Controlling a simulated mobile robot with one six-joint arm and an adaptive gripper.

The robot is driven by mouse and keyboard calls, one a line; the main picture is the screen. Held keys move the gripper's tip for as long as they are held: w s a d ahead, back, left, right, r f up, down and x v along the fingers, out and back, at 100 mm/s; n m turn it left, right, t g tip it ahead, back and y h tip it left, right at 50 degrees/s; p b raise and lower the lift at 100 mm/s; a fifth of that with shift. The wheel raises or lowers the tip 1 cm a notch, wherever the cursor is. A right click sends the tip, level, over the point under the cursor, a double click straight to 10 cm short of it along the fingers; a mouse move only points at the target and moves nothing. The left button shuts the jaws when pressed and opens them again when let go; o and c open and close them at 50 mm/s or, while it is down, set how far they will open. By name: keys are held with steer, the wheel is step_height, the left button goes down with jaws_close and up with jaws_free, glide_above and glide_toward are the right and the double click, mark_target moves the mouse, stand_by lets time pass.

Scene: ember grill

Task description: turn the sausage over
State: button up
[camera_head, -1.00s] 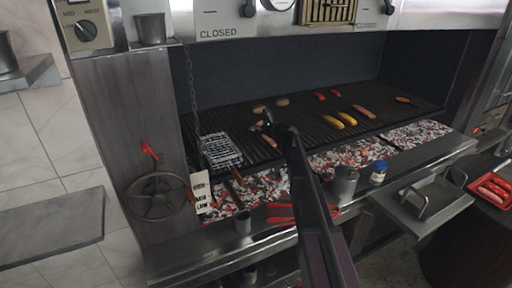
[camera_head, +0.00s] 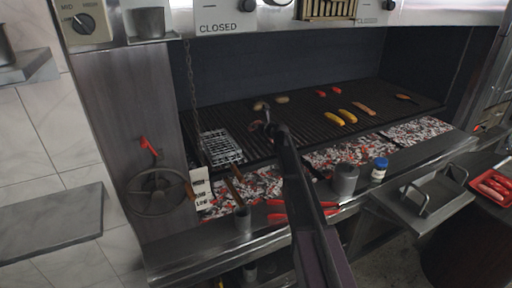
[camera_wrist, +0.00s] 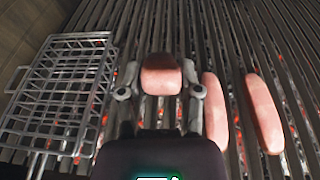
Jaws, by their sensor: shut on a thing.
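My gripper (camera_wrist: 162,72) is shut on a sausage (camera_wrist: 162,80), which shows end-on between the fingers, pink on the near end and darker brown on top. Whether the sausage touches the grate is hard to tell. Two more pink sausages lie on the grate just right of my gripper in the wrist view: a nearer one (camera_wrist: 215,112) and one farther right (camera_wrist: 264,114). In the head view my gripper (camera_head: 266,124) is over the left-middle of the grill grate (camera_head: 310,130), and my arm hides part of the grate and the sausages there.
A wire grill basket (camera_wrist: 62,92) lies left of my gripper; it also shows in the head view (camera_head: 221,147). Yellow corn (camera_head: 340,117), red peppers and browned pieces lie farther right. A metal cup (camera_head: 345,180), a blue-capped jar (camera_head: 379,169) and red-handled tongs (camera_head: 285,217) are on the front ledge.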

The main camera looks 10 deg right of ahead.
steer(key=shift+w+a+f+b, duration=0.1)
steer(key=shift+w+f+b, duration=0.1)
steer(key=shift+f+b, duration=1.35)
steer(key=shift+f, duration=0.15)
steer(key=o, duration=0.7)
steer(key=o, duration=0.5)
steer(key=shift+o, duration=0.2)
steer(key=shift+s+p, duration=0.1)
steer(key=shift+p, duration=0.3)
